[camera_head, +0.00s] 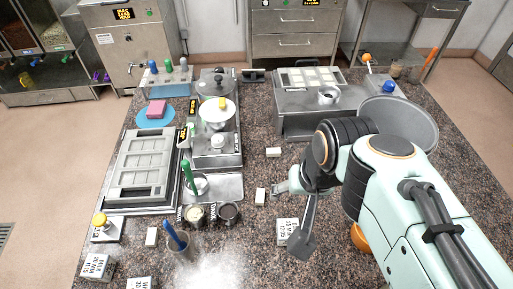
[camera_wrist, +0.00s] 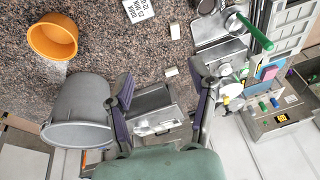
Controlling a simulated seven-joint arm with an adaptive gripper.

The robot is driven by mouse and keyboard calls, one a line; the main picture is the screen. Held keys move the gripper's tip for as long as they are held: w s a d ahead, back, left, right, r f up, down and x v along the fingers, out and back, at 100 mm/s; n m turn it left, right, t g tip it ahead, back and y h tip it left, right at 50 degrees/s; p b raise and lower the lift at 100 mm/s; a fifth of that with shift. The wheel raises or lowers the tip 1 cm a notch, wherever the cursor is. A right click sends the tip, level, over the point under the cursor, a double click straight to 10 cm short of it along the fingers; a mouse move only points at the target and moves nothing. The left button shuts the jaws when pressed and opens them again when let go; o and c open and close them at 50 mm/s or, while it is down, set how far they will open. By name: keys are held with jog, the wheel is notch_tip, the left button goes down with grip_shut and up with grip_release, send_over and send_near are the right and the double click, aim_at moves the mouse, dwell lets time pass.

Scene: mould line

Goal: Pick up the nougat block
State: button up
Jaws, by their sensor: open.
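Small cream-white blocks lie on the speckled counter, and I cannot tell for sure which is the nougat block. One pale block (camera_head: 273,152) lies near the steel box; it shows between my fingers in the wrist view (camera_wrist: 171,72). A second pale block (camera_head: 260,196) lies nearer, just left of my gripper, and shows higher in the wrist view (camera_wrist: 175,31). A third pale block (camera_head: 152,237) lies at the front left. My gripper (camera_head: 290,217) is open and empty above the counter; its spread fingers also show in the wrist view (camera_wrist: 160,75).
A steel box (camera_head: 300,125) with a cup stands behind. A grey bucket (camera_head: 425,125) and an orange bowl (camera_head: 360,237) are at right. A steel tray (camera_head: 225,188), small pots and a mould frame (camera_head: 122,190) crowd the left. A printed label block (camera_head: 287,230) lies near my gripper.

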jog(key=w+m, duration=0.1)
jog(key=w, duration=0.8)
jog(key=g, duration=0.3)
send_over(260, 195)
jog(key=shift+h, duration=0.3)
notch_tip(260, 195, down, 23)
jog(key=shift+d+r, duration=0.1)
notch_tip(260, 195, down, 5)
jog(key=shift+r, duration=0.1)
jog(key=shift+f, duration=0.6)
jog(key=c, duration=0.9)
